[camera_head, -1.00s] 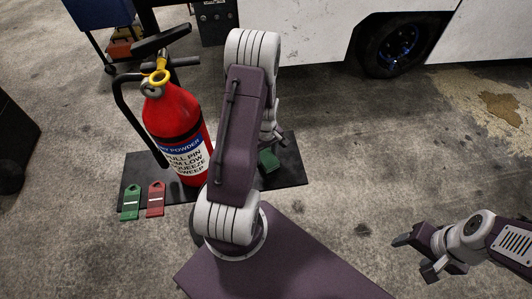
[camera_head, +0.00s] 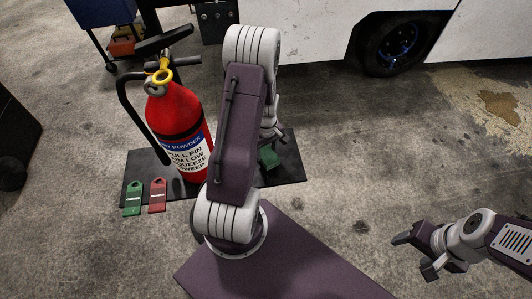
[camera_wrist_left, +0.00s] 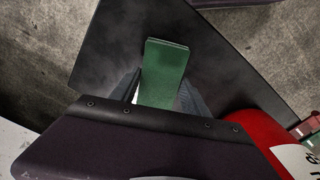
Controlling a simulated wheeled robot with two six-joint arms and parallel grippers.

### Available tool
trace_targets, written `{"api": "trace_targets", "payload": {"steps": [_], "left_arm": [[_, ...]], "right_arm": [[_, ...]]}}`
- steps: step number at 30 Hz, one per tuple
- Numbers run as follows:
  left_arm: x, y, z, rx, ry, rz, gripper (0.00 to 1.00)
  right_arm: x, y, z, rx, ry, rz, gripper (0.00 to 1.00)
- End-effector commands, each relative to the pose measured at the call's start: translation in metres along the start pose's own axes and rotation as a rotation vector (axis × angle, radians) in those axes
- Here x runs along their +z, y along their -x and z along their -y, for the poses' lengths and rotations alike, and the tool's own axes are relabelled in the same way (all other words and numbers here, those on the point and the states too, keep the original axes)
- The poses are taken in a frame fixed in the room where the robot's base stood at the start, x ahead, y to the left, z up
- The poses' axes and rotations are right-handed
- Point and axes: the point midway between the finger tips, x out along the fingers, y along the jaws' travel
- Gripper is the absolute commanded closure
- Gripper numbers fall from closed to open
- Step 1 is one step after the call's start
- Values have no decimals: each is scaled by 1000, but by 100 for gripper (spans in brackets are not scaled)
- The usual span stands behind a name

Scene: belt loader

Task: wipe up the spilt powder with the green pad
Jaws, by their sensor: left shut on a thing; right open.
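The green pad (camera_head: 269,158) is at the right part of a black mat (camera_head: 291,163), behind my left arm. In the left wrist view the pad (camera_wrist_left: 165,65) stands out between the fingers of my left gripper (camera_wrist_left: 160,98), which is shut on it. In the head view the left gripper (camera_head: 272,142) is partly hidden by its arm. A faint pale haze (camera_wrist_left: 213,62) shows on the mat beside the pad; I cannot tell whether it touches the pad. My right gripper (camera_head: 414,256) is open and empty over the concrete at the lower right.
A red fire extinguisher (camera_head: 178,122) stands on the mat, close left of my left arm. A green tag (camera_head: 133,198) and a red tag (camera_head: 157,195) lie at the mat's front left. A white vehicle (camera_head: 310,30) stands behind. The floor to the right is clear.

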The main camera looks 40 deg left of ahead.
Motion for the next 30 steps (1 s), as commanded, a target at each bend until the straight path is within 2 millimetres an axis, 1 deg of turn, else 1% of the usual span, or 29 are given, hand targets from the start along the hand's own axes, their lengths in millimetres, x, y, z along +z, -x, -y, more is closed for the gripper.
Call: {"api": "trace_targets", "payload": {"steps": [1, 15, 18, 30], "left_arm": [[0, 8, 0, -2, 0, 3, 84], [-5, 50, -3, -2, -9, 2, 84], [-6, 57, -3, -2, -11, 2, 84], [-6, 58, -4, -2, -14, 2, 84]], "right_arm": [[-1, 10, 0, 0, 0, 0, 37], [-5, 50, 1, 0, 0, 0, 37], [-6, 56, 1, 0, 0, 0, 37], [-6, 56, 1, 0, 0, 0, 37]]}}
